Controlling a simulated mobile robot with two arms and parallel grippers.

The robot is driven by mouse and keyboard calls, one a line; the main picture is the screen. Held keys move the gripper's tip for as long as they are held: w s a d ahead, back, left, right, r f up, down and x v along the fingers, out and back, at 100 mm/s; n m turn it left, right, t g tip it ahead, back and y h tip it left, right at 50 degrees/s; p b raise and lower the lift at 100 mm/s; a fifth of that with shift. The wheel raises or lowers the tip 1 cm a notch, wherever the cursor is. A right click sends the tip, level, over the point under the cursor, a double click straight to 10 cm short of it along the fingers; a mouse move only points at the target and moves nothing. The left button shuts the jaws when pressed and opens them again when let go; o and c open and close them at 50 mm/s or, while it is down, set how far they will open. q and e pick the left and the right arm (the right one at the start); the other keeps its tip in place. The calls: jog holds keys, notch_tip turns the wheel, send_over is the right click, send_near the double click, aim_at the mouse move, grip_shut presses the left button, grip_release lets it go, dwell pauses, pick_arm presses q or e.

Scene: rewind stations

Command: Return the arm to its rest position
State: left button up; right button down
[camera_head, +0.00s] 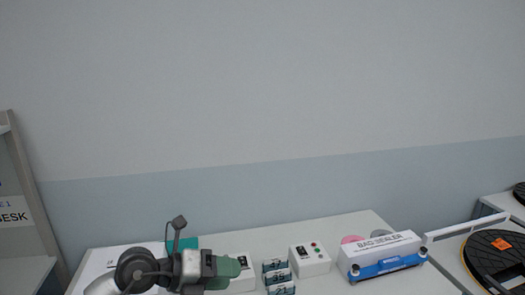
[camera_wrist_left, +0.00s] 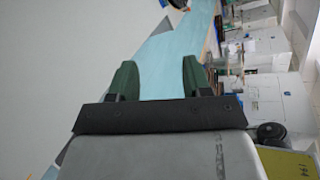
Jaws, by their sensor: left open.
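My left arm comes in from the lower left in the head view, and its gripper (camera_head: 228,271) is above the left part of the white table (camera_head: 225,247). The left wrist view shows its two green fingers (camera_wrist_left: 158,80) spread apart with nothing between them. Behind them are a wall and a light blue band. My right gripper shows in neither view.
A black reel (camera_head: 497,257) is at the right. A shelf unit (camera_head: 22,205) stands at the left. The air above the table is clear.

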pick_arm(q)
jog(key=s+a+r+n+t+h, duration=0.25)
jog(key=r+n+t, duration=0.35)
jog(key=n+t, duration=0.8)
jog(key=s+a+f+n+y, duration=0.2)
jog(key=a+f+n+y, duration=0.75)
jog(key=n+y, duration=0.6)
jog(key=s+a+f+n+g+y, duration=0.25)
jog(key=s+f+n+g, duration=0.25)
jog(key=s+f+g, duration=0.45)
jog(key=s+d+f+g+h, duration=0.1)
jog(key=s+f+g, duration=0.25)
jog(key=s, duration=0.35)
jog(key=s+f+g+h, duration=0.2)
jog(key=s+f, duration=0.3)
jog(key=s, duration=0.2)
notch_tip(320, 180, down, 30)
jog(key=r+g+b, duration=0.1)
jog(key=g+b, duration=0.1)
jog(key=b, duration=0.3)
jog(key=s+a+f+b, duration=0.1)
jog(key=s+f+b, duration=0.1)
jog(key=s+f, duration=0.6)
jog(key=s+a+f+b, duration=0.1)
jog(key=s+f+b, duration=0.2)
jog(key=s+f, duration=0.5)
notch_tip(320, 180, down, 7)
jog(key=shift+a+r+g, duration=0.15)
jog(key=shift+a+g, duration=0.1)
jog(key=shift+g, duration=0.15)
